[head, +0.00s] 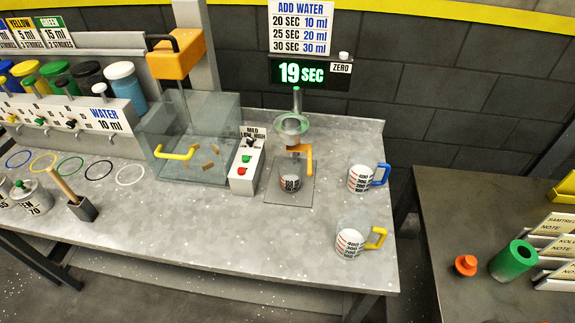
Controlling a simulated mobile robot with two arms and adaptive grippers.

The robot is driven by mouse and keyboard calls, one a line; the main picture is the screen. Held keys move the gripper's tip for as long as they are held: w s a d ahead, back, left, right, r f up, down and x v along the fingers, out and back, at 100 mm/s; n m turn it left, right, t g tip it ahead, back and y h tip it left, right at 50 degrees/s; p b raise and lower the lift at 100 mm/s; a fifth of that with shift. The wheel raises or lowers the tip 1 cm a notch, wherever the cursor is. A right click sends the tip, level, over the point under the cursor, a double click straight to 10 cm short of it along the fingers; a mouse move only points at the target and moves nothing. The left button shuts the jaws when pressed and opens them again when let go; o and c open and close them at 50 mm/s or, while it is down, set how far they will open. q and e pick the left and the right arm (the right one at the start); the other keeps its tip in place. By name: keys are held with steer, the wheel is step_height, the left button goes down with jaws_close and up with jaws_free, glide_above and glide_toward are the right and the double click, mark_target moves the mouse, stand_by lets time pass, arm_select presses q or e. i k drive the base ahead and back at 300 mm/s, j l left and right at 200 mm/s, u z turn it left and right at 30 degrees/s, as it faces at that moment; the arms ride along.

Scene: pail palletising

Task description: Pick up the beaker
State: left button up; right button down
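A white beaker with dark markings and a blue handle (359,179) stands upright near the back right of the grey bench. A similar beaker with a yellow handle (349,242) stands upright nearer the front right edge. Neither of my grippers shows in the head view.
A control box (246,165) and a clear-walled chamber (190,140) stand left of the funnel. The timer display (301,73) reads 19 SEC. Coloured rings lie at left. A second table (440,210) with a green cylinder (513,261) stands at right, across a gap.

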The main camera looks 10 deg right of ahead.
mark_target(290, 171)
steer(key=z, duration=0.9)
steer(key=k+j+z, duration=0.1)
steer(key=k, duration=0.3)
steer(key=k+j, duration=0.2)
steer(key=k, duration=0.25)
steer(key=i+j+z, duration=0.1)
steer(key=i, duration=0.35)
